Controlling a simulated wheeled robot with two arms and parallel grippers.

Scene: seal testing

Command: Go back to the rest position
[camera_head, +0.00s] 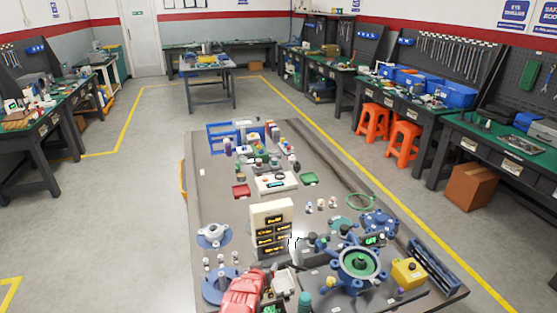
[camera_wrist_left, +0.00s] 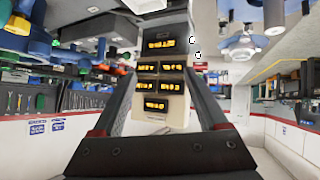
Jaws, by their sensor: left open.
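My left gripper shows in the left wrist view (camera_wrist_left: 161,76), a pair of dark fingers with red parts at their base. The fingers are apart, with nothing held between them. Beyond them, a cream display box (camera_head: 271,228) with yellow readouts shows upside down; it also shows in the left wrist view (camera_wrist_left: 160,82). In the head view the box stands upright mid-table. A red shape (camera_head: 243,292) lies at the bottom edge, partly cut off; I cannot tell whether it is part of my left arm. My right gripper is not in view.
The grey table (camera_head: 207,183) is crowded. A blue rack (camera_head: 222,137) is at the far end. Open floor (camera_head: 125,210) lies left of the table.

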